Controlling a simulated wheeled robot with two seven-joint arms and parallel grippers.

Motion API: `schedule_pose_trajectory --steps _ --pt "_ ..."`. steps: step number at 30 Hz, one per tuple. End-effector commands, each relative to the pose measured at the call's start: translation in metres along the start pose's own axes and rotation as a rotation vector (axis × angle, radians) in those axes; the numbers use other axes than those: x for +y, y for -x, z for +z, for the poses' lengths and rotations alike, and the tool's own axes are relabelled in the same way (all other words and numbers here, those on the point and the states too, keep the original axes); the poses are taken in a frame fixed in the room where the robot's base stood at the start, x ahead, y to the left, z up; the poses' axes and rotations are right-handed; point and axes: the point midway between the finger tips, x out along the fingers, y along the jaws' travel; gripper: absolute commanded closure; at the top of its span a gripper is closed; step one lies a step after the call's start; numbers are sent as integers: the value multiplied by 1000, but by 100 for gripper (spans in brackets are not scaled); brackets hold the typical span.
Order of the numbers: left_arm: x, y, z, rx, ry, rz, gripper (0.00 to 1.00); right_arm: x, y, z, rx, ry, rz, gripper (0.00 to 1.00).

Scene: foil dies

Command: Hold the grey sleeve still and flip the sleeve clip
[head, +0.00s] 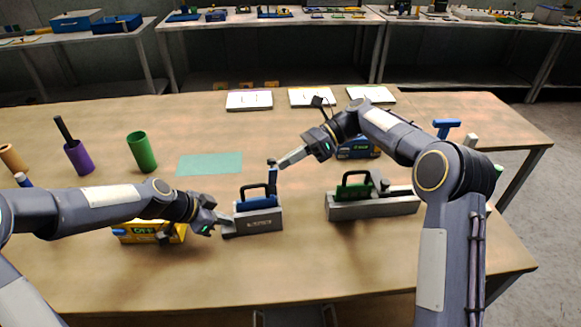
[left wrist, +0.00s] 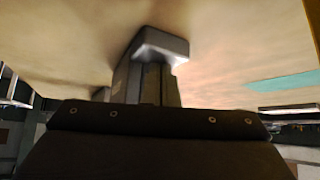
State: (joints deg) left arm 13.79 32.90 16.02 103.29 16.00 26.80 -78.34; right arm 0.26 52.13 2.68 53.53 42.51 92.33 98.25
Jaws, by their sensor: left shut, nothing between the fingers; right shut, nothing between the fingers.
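A grey block-like sleeve (head: 254,224) stands on the table in the middle of the head view, with a blue insert and a dark loop handle on top. A dark upright piece with some blue, which looks like the sleeve clip (head: 272,177), rises at its right end. My left gripper (head: 228,218) is shut at the sleeve's left end; whether it touches cannot be told.
A second grey block (head: 372,207) with a green handle stands to the right. A yellow box (head: 150,232) lies behind my left arm and a blue box (head: 357,149) behind my right. Green (head: 141,151) and purple (head: 78,158) cups stand left. A teal mat (head: 209,164) lies clear.

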Motion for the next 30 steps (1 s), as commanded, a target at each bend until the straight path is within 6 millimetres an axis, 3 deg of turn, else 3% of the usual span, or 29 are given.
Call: schedule_pose_trajectory --steps 15,30 --pt "2 -2 3 -6 2 7 100 -31 3 8 -1 1 1 100" --pt "2 -2 4 -6 2 7 100 -39 4 8 0 1 -1 100"
